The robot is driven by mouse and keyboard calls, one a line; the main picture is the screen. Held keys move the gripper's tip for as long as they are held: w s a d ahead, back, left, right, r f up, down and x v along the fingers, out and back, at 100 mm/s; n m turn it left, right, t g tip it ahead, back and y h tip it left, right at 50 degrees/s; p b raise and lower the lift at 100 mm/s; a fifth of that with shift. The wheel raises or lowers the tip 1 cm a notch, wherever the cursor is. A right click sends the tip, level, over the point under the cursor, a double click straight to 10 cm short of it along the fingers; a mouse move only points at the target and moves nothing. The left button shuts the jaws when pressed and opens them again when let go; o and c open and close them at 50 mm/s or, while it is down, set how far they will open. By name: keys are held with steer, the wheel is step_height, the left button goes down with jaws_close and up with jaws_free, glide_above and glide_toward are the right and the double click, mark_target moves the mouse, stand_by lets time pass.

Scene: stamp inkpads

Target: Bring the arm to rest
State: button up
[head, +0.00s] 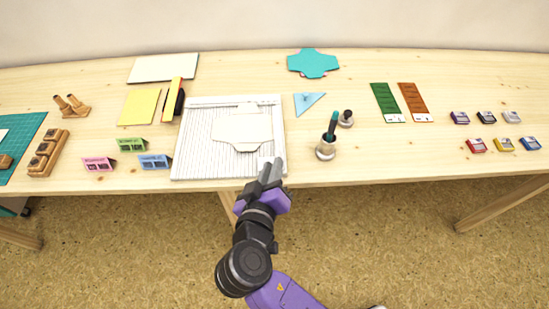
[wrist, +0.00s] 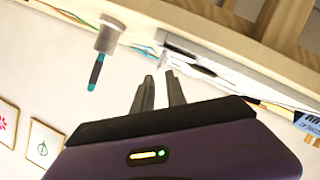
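My gripper (head: 272,164) is at the front edge of the wooden table (head: 350,165), by the lower right corner of the white scored board (head: 190,165). In the wrist view, the two fingers of my gripper (wrist: 159,76) stand apart with a gap between them and nothing held. My arm reaches up from the bottom of the head view, bent at a dark joint. The wrist view is tilted and shows the table edge from low down.
Right of my gripper stand a cup with a teal-handled tool (head: 326,149) and a small dark-topped stamp (head: 346,118). Several inkpads (head: 503,144) lie at the far right. Small pink (head: 97,164), green (head: 131,145) and blue (head: 154,162) holders stand left. The floor in front is clear.

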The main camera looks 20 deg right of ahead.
steer(key=shift+s+a, duration=0.1)
steer(key=shift+s, duration=0.1)
stand_by(0.4)
steer(key=a+y, duration=0.1)
steer(key=w+a+r+n+t+y, duration=0.1)
steer(key=a, duration=0.1)
steer(key=w+a+n+y, duration=0.1)
steer(key=a, duration=0.1)
steer(key=shift+w+r+t+y, duration=0.2)
steer(key=shift+r+t+y, duration=0.05)
steer(key=shift+t+y, duration=0.15)
steer(key=s+a+n+t+y, duration=0.1)
steer(key=s+a+n+y, duration=0.15)
steer(key=s+y, duration=0.35)
steer(key=s+d+r+m+p, duration=0.1)
steer(key=s+d+r+m, duration=0.1)
steer(key=s+d, duration=0.3)
steer(key=s+d+r+m+h+p, duration=0.1)
steer(key=s+d, duration=0.4)
steer(key=s, duration=0.7)
steer(key=s+d+r+m+h, duration=0.1)
steer(key=s+d+r+m, duration=0.1)
steer(key=s+d, duration=0.3)
steer(key=s+r, duration=0.1)
steer(key=s, duration=0.3)
steer(key=shift+s+d+m+p, duration=0.15)
steer(key=shift+s+m+p, duration=0.1)
steer(key=shift+m+p, duration=0.15)
